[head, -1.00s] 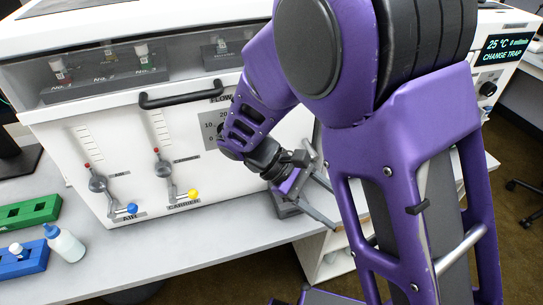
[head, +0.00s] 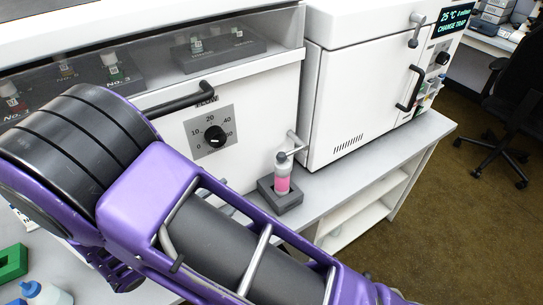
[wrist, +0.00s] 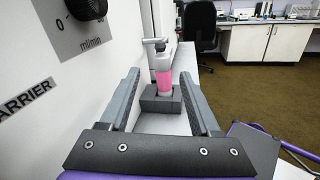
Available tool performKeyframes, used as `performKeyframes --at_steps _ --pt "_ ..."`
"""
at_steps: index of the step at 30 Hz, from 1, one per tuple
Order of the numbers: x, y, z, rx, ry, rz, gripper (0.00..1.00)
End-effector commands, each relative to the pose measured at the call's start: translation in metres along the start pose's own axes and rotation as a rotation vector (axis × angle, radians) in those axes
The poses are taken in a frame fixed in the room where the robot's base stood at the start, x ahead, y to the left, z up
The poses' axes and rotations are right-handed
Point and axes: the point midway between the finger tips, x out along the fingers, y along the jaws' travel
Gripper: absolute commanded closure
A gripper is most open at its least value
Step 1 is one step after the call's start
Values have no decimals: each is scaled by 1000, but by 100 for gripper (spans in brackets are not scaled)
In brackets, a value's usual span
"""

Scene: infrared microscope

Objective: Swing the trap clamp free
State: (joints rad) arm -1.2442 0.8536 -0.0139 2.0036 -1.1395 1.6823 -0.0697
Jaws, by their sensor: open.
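The trap is a clear vial with pink contents (head: 283,178), upright in a dark grey block (head: 286,201) on the bench beside the white front panel. The grey trap clamp (head: 293,151) reaches from the panel over the vial's top. In the wrist view the vial (wrist: 164,82) stands ahead, with the clamp (wrist: 155,45) across its top and the block (wrist: 160,104) below. My gripper (wrist: 160,74) is open and empty, its two fingers apart with the vial seen between them. The vial looks beyond the fingertips. In the head view my arm hides the gripper.
A flow dial (head: 215,137) is on the panel, left of the trap. A white oven-like cabinet (head: 365,90) with a black handle stands right of it; its screen (head: 457,20) reads CHANGE TRAP. The bench top (head: 330,178) in front of the cabinet is clear.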

Motion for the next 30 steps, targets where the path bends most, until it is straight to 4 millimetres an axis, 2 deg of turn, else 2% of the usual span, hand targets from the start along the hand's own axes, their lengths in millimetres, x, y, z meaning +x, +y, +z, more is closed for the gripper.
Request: performKeyframes --at_steps 5,18,24,30 --pt "17 0 0 0 -3 0 36" --pt "111 -1 0 1 -2 -4 36" --pt "148 -1 0 -1 -1 -2 36" --pt "169 0 0 1 0 -1 36"
